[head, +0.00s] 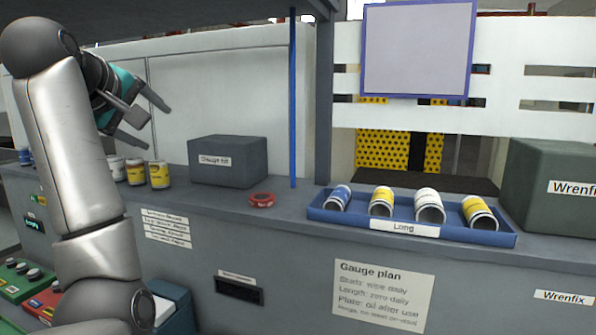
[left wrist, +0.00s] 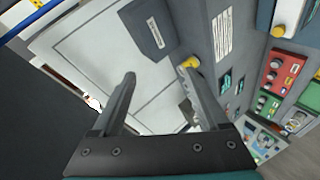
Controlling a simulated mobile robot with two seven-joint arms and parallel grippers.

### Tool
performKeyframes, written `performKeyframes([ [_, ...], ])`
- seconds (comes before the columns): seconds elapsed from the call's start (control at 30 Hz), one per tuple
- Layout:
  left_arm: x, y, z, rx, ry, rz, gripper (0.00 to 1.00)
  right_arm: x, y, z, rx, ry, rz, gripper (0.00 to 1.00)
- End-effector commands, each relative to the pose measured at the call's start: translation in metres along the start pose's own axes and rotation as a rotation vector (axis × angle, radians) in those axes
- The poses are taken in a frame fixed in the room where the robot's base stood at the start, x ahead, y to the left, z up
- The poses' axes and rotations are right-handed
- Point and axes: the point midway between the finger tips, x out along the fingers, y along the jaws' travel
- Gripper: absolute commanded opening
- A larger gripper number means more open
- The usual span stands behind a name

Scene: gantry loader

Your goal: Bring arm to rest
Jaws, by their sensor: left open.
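My left arm comes in from the left in the head view, and its gripper (head: 150,122) is raised above the counter at the left, in front of the pale wall panels. The two fingers are spread apart with nothing between them. In the left wrist view the same gripper (left wrist: 158,85) shows its two dark fingers apart and empty. A grey box marked "Gauge kit" (head: 228,162) stands on the counter to the right of the gripper; it also shows in the left wrist view (left wrist: 150,28). My right gripper is in neither view.
Yellow and white cans (head: 158,175) stand on the counter below the gripper. A red ring (head: 262,200) lies by a blue post (head: 292,100). A blue tray marked "Long" (head: 330,216) holds several cylinders. A green-grey box (head: 552,180) stands at the right. Control boxes (head: 22,280) sit lower left.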

Motion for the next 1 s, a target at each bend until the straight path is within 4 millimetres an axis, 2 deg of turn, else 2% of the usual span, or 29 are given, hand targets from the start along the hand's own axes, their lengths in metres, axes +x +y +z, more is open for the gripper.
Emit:
performKeyframes([
  [0.03,0.015,-0.023,0.01,0.037,-0.001,-0.039,0.78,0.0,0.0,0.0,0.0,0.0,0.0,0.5],
  [0.2,0.05,-0.09,0.043,0.172,-0.016,-0.14,0.78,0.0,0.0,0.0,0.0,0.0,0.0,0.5],
  [0.33,0.068,-0.143,0.072,0.282,-0.041,-0.211,0.78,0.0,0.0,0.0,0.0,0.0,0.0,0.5],
  [0.5,0.079,-0.211,0.114,0.431,-0.094,-0.292,0.78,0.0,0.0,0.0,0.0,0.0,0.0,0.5],
  [0.77,0.071,-0.31,0.181,0.659,-0.217,-0.385,0.78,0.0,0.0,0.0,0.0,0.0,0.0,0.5],
  [1.0,0.036,-0.392,0.246,0.858,-0.371,-0.433,0.78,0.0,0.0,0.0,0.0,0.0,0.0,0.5],
])
